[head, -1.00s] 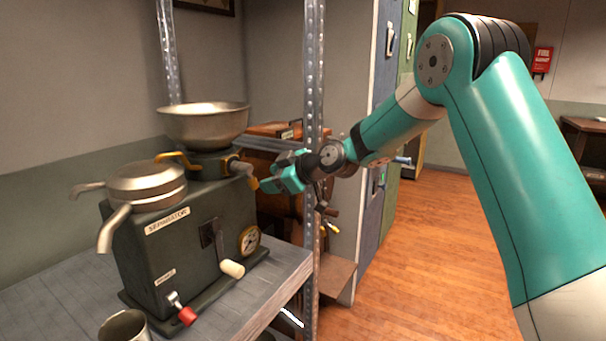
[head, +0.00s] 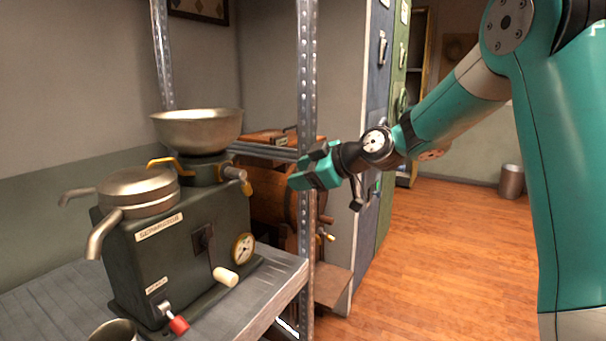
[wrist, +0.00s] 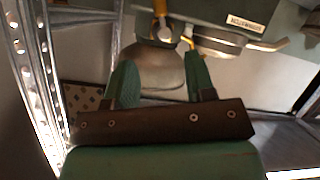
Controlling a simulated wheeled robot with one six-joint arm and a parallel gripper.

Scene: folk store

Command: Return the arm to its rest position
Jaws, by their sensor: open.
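My gripper (head: 301,181) is at the end of my teal arm in the head view, open, in front of the shelf's upright post. It is to the right of the separator machine (head: 180,246) and apart from it, with clear space between its fingers and the machine's valve (head: 236,174). In the wrist view my gripper (wrist: 157,80) shows two green fingers spread apart with nothing between them. The machine's metal bowl (wrist: 160,72) shows beyond the fingers there.
The separator stands on a grey metal shelf (head: 255,300) with a perforated post (head: 307,110). A metal cup (head: 113,331) is at the front edge. A wooden barrel (head: 275,197) is behind the post. Blue and green lockers (head: 372,150) stand behind. The wooden floor (head: 450,260) at right is open.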

